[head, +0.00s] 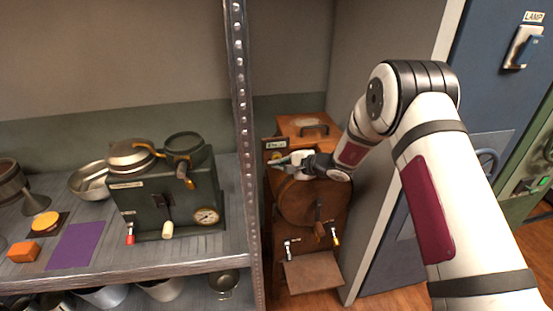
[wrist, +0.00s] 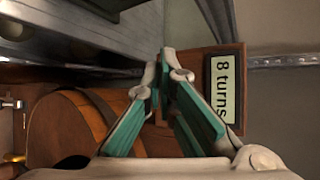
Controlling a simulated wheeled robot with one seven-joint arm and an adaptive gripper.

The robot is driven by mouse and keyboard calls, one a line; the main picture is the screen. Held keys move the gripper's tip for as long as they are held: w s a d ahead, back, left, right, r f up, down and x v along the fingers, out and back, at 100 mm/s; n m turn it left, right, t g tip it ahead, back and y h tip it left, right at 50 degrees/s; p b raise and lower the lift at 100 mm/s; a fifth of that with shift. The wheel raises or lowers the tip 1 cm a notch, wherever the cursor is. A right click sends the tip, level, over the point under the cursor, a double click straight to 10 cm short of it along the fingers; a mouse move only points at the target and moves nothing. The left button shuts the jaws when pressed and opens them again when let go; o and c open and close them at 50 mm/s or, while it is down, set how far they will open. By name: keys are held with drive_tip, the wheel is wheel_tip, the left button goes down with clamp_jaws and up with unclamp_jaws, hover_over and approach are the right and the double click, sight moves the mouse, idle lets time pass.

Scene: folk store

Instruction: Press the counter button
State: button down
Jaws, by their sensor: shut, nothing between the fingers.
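The counter (wrist: 225,88) is a brown-framed panel with a pale green display reading "8 turns", turned sideways in the wrist view. In the head view the counter (head: 275,144) shows small at the top left of a wooden drum machine (head: 300,204). My gripper (head: 275,163) is just below and in front of it. In the wrist view my gripper (wrist: 163,75) is shut and empty, its teal-padded fingers beside the display's frame. I cannot make out the button; the fingers may hide it. I cannot tell whether the fingertips touch anything.
A metal shelf post (head: 242,150) stands close to the left of the machine. The shelf (head: 85,282) holds a dark green device (head: 155,205), an orange block (head: 24,252) and a purple sheet (head: 75,246). A blue cabinet (head: 480,90) stands to the right.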

drive_tip(key=shift+w, duration=0.15)
idle(0.6)
drive_tip(key=shift+w+a, duration=0.1)
drive_tip(key=shift+w, duration=0.2)
drive_tip(key=shift+w+a+b, duration=0.15)
drive_tip(key=shift+w+b, duration=0.3)
drive_tip(key=shift+b, duration=0.15)
idle(0.5)
drive_tip(key=shift+s, duration=0.2)
drive_tip(key=shift+s+d+p, duration=0.25)
drive_tip(key=shift+s+p, duration=0.45)
drive_tip(key=shift+p, duration=0.05)
drive_tip(key=shift+s, duration=0.1)
drive_tip(key=s+p, duration=0.2)
drive_tip(key=s+d+p, duration=0.1)
drive_tip(key=s, duration=0.1)
drive_tip(key=shift+s+d+p, duration=0.2)
drive_tip(key=shift+s+p, duration=0.05)
drive_tip(key=shift+p, duration=0.15)
idle(0.6)
